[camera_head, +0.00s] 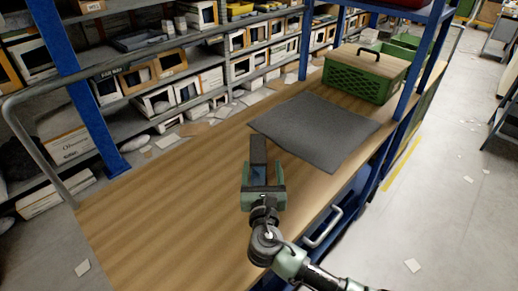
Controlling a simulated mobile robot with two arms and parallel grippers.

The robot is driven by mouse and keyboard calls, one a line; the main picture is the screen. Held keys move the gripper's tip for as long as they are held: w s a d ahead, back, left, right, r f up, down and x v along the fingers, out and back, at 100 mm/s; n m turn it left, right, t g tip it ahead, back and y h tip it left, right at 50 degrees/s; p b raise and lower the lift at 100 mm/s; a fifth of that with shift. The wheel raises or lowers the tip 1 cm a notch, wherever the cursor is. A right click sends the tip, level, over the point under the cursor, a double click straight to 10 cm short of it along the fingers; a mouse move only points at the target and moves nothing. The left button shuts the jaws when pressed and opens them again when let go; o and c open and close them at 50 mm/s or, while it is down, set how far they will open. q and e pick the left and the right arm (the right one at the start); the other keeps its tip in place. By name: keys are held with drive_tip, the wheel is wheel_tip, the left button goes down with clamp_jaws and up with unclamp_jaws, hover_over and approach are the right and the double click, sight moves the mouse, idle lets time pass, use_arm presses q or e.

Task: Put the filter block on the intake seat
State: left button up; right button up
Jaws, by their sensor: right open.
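My right gripper (264,172) has green fingers and is open over the wooden bench, just in front of the dark mat. A narrow dark grey block (258,152), which looks like the filter block, shows between and beyond its fingers, nearer the left finger. I cannot tell whether the fingers touch it. I cannot make out an intake seat for certain. The flat dark grey mat (318,128) lies on the bench beyond the gripper. My left gripper is not in view.
A green crate (360,82) with a wooden lid and black handle stands at the bench's far end. Blue posts (82,100) and a grey rail (42,150) edge the bench. Racks of boxes stand beyond its left side. The near left wooden top (160,220) is clear.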

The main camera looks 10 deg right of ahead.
sight(258, 153)
drive_tip(key=shift+w+a+r, duration=0.15)
drive_tip(key=shift+a+r, duration=0.1)
drive_tip(key=shift+r, duration=0.1)
drive_tip(key=shift+a+r, duration=0.15)
drive_tip(key=shift+r, duration=0.3)
drive_tip(key=w, duration=0.3)
drive_tip(key=w+f+p, duration=0.1)
drive_tip(key=w, duration=0.1)
drive_tip(key=shift+w+d+f, duration=0.1)
drive_tip(key=shift+w+d, duration=0.1)
drive_tip(key=shift+d, duration=0.15)
drive_tip(key=shift+s, duration=0.1)
drive_tip(key=c, duration=1.2)
clamp_jaws()
